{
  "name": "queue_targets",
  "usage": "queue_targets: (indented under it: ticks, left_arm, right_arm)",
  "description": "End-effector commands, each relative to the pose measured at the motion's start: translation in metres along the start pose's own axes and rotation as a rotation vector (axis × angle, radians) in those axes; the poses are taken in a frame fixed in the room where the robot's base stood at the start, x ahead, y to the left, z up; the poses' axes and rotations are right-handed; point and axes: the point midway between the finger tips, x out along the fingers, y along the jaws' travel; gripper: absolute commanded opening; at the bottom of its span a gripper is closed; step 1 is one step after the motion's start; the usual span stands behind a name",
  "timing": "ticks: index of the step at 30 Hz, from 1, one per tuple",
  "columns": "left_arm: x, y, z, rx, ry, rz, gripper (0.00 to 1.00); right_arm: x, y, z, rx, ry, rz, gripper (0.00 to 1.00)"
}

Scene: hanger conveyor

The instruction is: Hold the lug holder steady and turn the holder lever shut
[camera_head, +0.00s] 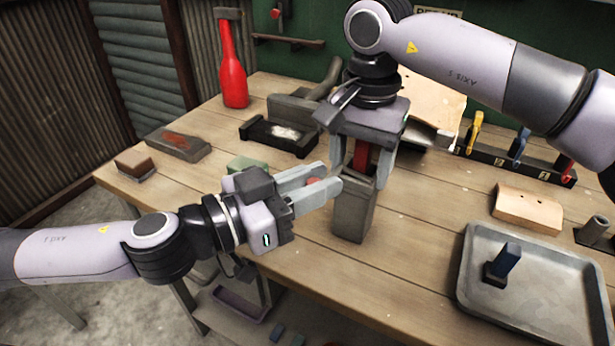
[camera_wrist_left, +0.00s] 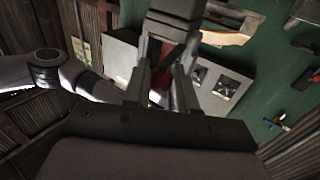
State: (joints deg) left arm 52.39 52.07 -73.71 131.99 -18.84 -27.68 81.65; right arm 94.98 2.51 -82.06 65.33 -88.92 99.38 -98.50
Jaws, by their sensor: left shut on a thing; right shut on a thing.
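The grey lug holder (camera_head: 351,218) stands upright on the wooden bench like a square post. My right gripper (camera_head: 363,172) comes down over its top, with fingers on either side of a red part (camera_head: 362,154), shut on it. My left gripper (camera_head: 332,182) reaches in from the left with its fingertips at the holder's left side. A small red piece (camera_head: 313,182) shows between the left fingers, shut on it; I take it for the holder lever. In the left wrist view, red (camera_wrist_left: 158,96) shows between the fingers. The lever's angle is hidden.
A grey tray (camera_head: 463,290) with a blue piece (camera_head: 505,262) lies at the right. A numbered rack (camera_head: 545,170) with yellow, blue and red pieces stands behind it. A red bottle-shaped thing (camera_head: 233,75), a black tray (camera_head: 280,141) and a green block (camera_head: 247,163) are left of the holder.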

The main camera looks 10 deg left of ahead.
Motion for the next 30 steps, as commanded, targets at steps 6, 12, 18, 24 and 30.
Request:
queue_targets:
  ticks: [6, 12, 18, 24, 30]
  left_arm:
    - [0.0034, 0.0089, -0.0043, 0.000, 0.011, -0.077, 0.00]
    - [0.0038, 0.0095, -0.0050, 0.002, 0.010, -0.126, 0.00]
    - [0.0038, 0.0090, -0.0045, 0.003, 0.006, -0.145, 0.00]
    - [0.0037, 0.0085, -0.0044, 0.004, 0.006, -0.147, 0.00]
    - [0.0037, 0.0081, -0.0040, 0.004, 0.005, -0.148, 0.45]
  right_arm:
    - [0.0013, -0.0023, 0.0032, -0.008, -0.005, -0.002, 0.20]
    - [0.0015, -0.0024, 0.0036, -0.008, -0.005, -0.002, 0.20]
    - [0.0017, -0.0023, 0.0035, -0.007, -0.006, -0.002, 0.20]
    - [0.0018, -0.0022, 0.0034, -0.006, -0.006, -0.001, 0.20]
    - [0.0019, -0.0020, 0.0033, -0.006, -0.006, -0.001, 0.20]
